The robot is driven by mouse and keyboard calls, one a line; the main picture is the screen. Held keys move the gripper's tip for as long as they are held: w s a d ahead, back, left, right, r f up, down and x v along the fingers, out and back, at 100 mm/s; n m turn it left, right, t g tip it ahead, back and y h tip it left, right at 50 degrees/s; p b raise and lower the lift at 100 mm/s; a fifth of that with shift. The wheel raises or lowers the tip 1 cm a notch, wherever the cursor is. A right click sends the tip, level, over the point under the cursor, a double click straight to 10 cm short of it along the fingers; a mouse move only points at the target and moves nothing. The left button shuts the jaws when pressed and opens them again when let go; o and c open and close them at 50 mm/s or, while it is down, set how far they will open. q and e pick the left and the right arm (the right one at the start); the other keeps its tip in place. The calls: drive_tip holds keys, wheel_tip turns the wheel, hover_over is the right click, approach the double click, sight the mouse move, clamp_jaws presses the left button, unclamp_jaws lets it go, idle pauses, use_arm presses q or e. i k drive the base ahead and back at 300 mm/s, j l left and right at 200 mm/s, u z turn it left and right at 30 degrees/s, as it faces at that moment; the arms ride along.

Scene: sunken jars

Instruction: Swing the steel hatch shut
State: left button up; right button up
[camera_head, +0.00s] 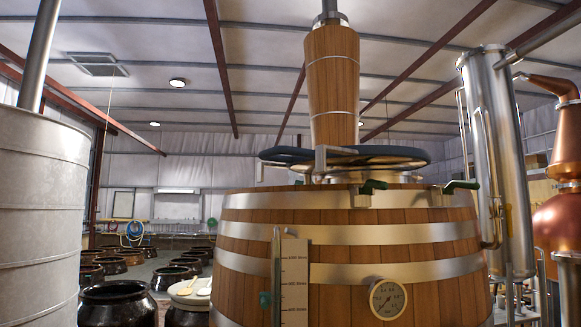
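A large wooden vat (350,240) with steel bands stands in the middle right, close to me. On its top is a short steel collar (365,174), with a dark ring (425,152) and a flat brownish piece (375,160) around and over it. I see these nearly edge-on from below, so I cannot tell which part is the steel hatch or how far it stands open. A steel bracket (320,160) stands at the front of the collar. Neither of my grippers is in view.
A grey metal tank (40,210) stands left, dark jars (118,303) between. Steel column (497,150) and copper still (562,225) stand right.

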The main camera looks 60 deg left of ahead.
sight(325, 159)
drive_tip(key=i+u, duration=0.15)
drive_tip(key=u, duration=1.75)
